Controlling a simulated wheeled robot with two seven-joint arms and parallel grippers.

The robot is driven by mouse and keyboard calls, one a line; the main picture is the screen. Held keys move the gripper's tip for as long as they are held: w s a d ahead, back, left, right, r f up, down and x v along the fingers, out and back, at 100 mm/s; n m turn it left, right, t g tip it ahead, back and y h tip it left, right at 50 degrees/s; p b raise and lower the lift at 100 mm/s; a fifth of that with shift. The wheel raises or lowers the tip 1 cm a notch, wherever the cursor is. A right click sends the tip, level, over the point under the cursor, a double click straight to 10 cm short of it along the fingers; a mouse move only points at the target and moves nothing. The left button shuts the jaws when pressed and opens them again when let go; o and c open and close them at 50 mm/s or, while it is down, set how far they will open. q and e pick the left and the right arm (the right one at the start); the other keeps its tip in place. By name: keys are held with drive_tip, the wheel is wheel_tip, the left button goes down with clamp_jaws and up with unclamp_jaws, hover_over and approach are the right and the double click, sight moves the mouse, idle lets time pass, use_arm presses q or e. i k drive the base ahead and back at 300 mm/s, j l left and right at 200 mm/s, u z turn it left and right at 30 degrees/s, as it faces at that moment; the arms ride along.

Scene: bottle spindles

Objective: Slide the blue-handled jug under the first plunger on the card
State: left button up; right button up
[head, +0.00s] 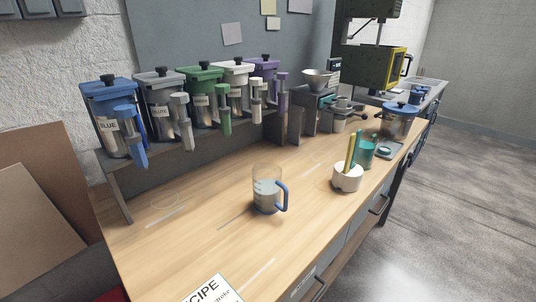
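The jug (266,188) is clear with a blue handle (284,197) on its right side. It stands upright on the wooden bench, out in front of the dispenser rack and not under any plunger. Along the rack are a blue dispenser (110,115), a grey one (162,105), a green one (203,95), a white one (237,85) and a purple one (282,92), each with a front plunger. Neither gripper is in view.
A white pot with upright sticks (347,178) and a teal cup (365,155) stand right of the jug. A grey machine with a funnel (320,80) and a lidded pot (397,120) are farther back. Bench between jug and rack is clear.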

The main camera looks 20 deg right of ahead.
sight(267, 185)
drive_tip(key=u, duration=0.45)
drive_tip(key=l+u, duration=0.15)
drive_tip(key=u, duration=0.8)
drive_tip(key=k+l+u, duration=0.25)
drive_tip(key=l+u, duration=0.2)
drive_tip(key=k+l+u, duration=0.75)
drive_tip(key=u, duration=0.2)
drive_tip(key=k+l, duration=0.25)
drive_tip(key=k, duration=0.2)
drive_tip(key=k+l, duration=0.2)
drive_tip(key=k, duration=0.25)
